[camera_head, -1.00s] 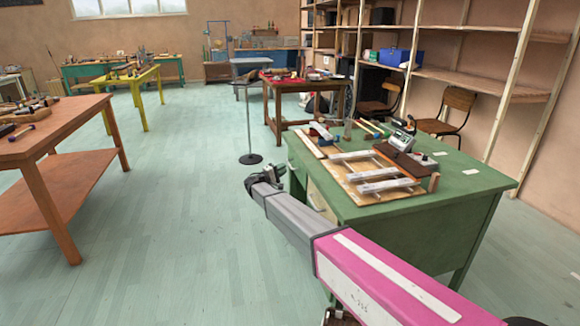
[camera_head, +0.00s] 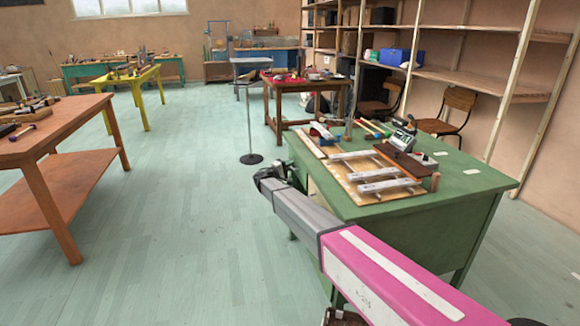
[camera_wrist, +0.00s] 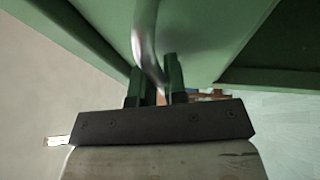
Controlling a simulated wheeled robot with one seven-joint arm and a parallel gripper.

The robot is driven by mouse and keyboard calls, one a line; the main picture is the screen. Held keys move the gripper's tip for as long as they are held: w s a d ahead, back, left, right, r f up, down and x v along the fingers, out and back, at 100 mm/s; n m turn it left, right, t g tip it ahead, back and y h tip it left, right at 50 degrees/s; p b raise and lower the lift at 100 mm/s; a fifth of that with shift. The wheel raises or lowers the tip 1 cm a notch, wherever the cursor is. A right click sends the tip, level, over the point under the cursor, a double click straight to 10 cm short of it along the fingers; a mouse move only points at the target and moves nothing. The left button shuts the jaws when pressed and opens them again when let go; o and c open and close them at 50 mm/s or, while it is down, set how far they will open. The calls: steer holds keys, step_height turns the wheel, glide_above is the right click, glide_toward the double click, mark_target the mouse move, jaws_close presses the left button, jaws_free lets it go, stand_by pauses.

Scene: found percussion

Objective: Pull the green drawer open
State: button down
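The green desk (camera_head: 455,205) stands at the right of the head view, with its drawer side facing my arm. A pale front (camera_head: 313,190) shows on that side, partly behind my arm. In the wrist view, a green panel (camera_wrist: 215,35) fills the top, and a curved metal handle (camera_wrist: 146,35) comes down from it. My gripper (camera_wrist: 160,88) has its two fingers close together on either side of the handle and seems shut on it. In the head view my gripper (camera_head: 270,178) is beside the desk's left edge. I see no clear drawer gap.
The desktop holds a wooden board with metal bars (camera_head: 372,176) and a small device (camera_head: 403,140). An orange table (camera_head: 60,130) is at the left. Floor between is clear.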

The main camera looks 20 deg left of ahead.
steer(key=s+a, duration=0.7)
steer(key=a, duration=0.5)
steer(key=s+a, duration=0.8)
steer(key=a, duration=0.4)
steer(key=shift+a, duration=0.4)
steer(key=shift+s, duration=0.1)
steer(key=c, duration=1.5)
jaws_free()
steer(key=shift+o, duration=0.2)
steer(key=v, duration=1)
steer(key=shift+s+a, duration=0.2)
steer(key=shift+s, duration=0.1)
